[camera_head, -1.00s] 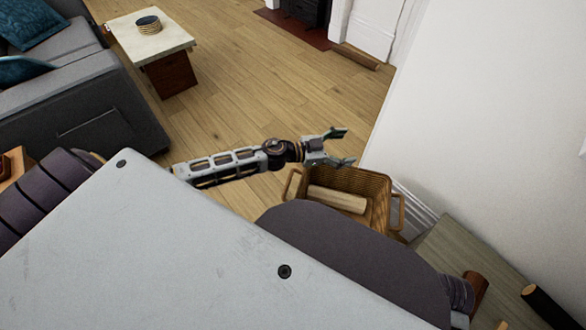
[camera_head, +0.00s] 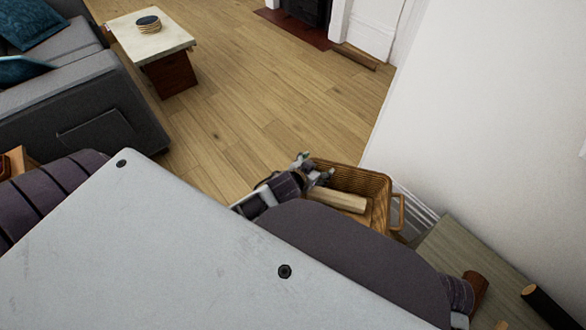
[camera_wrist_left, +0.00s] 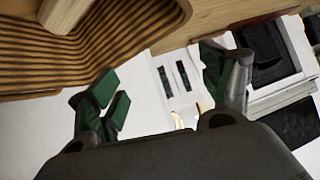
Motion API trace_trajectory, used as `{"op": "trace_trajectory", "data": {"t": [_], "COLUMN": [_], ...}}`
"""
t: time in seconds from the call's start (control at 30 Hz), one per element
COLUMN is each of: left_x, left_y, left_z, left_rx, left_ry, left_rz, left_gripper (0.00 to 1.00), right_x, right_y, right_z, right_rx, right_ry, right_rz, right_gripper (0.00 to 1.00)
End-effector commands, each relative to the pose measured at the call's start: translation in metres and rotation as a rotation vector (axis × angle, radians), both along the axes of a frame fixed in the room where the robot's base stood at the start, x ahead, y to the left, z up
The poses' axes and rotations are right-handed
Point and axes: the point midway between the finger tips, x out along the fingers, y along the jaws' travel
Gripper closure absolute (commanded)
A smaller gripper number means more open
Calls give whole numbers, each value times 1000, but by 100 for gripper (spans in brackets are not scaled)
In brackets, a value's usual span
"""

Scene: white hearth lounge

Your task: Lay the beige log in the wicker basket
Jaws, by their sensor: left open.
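The beige log (camera_head: 340,200) lies inside the wicker basket (camera_head: 372,180), which stands on the floor by the white wall. My own body hides the near part of the basket. My left gripper (camera_head: 315,171) is open and empty at the basket's left rim, apart from the log. In the left wrist view the open fingers (camera_wrist_left: 158,84) have nothing between them. That view also shows the basket's ribbed wicker wall (camera_wrist_left: 125,28) and part of the log (camera_wrist_left: 64,14) at the top left. My right gripper is not in view.
A greenish-grey surface (camera_head: 440,250) at the lower right bears a reddish-brown piece (camera_head: 478,288) and a dark log (camera_head: 550,306). A grey sofa (camera_head: 100,120) and a low table (camera_head: 148,42) stand at the upper left. The wooden floor between is clear.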

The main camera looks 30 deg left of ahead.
Motion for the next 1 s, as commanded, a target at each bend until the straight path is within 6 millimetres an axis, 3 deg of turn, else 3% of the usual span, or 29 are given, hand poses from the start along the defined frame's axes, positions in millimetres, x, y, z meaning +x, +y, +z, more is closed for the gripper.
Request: {"op": "trace_trajectory", "data": {"t": [0.3, 0.6, 0.8, 1.0], "left_x": [-82, -152, -172, -174], "left_y": [0, -10, -14, -14], "left_z": [-40, -55, -57, -57], "left_rx": [0, -29, -41, -41], "left_ry": [353, 611, 680, 687], "left_rz": [15, -60, -94, -98], "left_gripper": [21, 21, 21, 21], "right_x": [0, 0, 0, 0], "right_y": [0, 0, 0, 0], "right_z": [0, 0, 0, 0], "right_rx": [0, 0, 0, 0], "right_ry": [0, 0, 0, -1], "right_rz": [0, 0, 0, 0], "right_gripper": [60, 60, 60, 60]}}
